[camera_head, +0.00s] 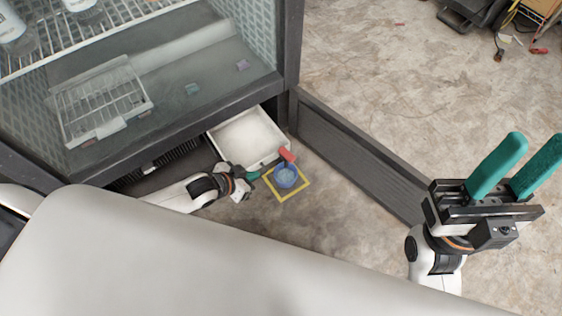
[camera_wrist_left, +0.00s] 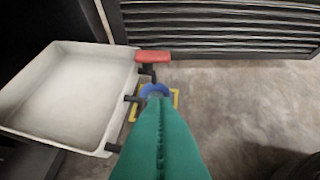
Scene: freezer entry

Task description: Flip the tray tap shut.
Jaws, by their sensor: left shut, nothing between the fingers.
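The white tray (camera_head: 247,137) sticks out from under the cabinet, and it fills the left of the left wrist view (camera_wrist_left: 60,95). A red tap handle (camera_head: 287,155) stands at its outer edge; in the wrist view the handle (camera_wrist_left: 153,56) lies crosswise above a dark valve body. My left gripper (camera_head: 253,175) is shut and empty beside the tray's front edge, its teal fingers (camera_wrist_left: 160,125) pointing towards the tap, below the handle in the wrist view. Contact with the tap cannot be told. My right gripper (camera_head: 537,143) is open and empty, far to the right.
A blue bowl (camera_head: 286,177) stands on the floor inside a yellow square (camera_head: 281,196), under the tap. An open dark door panel (camera_head: 350,150) runs along the right of the tray. The cabinet (camera_head: 190,115) rises behind. Floor to the right is mostly clear.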

